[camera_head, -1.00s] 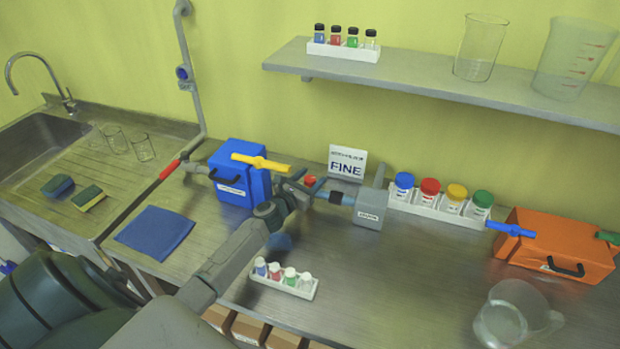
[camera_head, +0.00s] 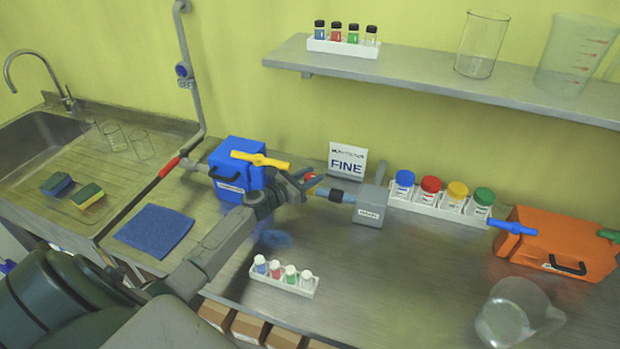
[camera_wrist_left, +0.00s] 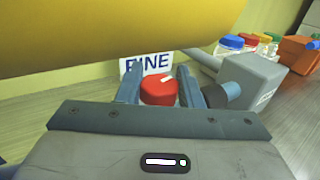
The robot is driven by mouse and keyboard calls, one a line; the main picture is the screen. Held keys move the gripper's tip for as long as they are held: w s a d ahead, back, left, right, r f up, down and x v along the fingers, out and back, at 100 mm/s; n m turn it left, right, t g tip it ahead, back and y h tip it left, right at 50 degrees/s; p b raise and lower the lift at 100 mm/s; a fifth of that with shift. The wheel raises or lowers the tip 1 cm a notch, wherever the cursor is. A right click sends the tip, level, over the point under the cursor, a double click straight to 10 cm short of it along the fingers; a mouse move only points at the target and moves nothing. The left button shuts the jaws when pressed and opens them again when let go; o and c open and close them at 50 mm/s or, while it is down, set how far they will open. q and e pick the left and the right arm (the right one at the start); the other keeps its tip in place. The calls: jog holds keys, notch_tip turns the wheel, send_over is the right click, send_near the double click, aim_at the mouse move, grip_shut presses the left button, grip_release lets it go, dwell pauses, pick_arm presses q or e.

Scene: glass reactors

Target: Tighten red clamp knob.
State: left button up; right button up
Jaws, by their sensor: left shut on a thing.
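The red clamp knob (camera_wrist_left: 159,91) is a round red knob with a small white mark on top. In the left wrist view it sits between the two fingers of my left gripper (camera_wrist_left: 160,88), which is shut on it. In the head view my left gripper (camera_head: 304,183) is at the pipe between the blue box (camera_head: 235,168) and the grey box (camera_head: 371,205). Only a little red of the knob (camera_head: 309,177) shows there, as the gripper covers most of it. My right gripper is not in view.
A yellow handle (camera_head: 261,160) lies across the blue box, close to my gripper; a large yellow shape fills the wrist view's top. A FINE sign (camera_head: 347,162) stands behind. A small vial rack (camera_head: 284,281) stands in front.

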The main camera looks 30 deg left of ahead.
pick_arm(q)
jog(key=o, duration=1)
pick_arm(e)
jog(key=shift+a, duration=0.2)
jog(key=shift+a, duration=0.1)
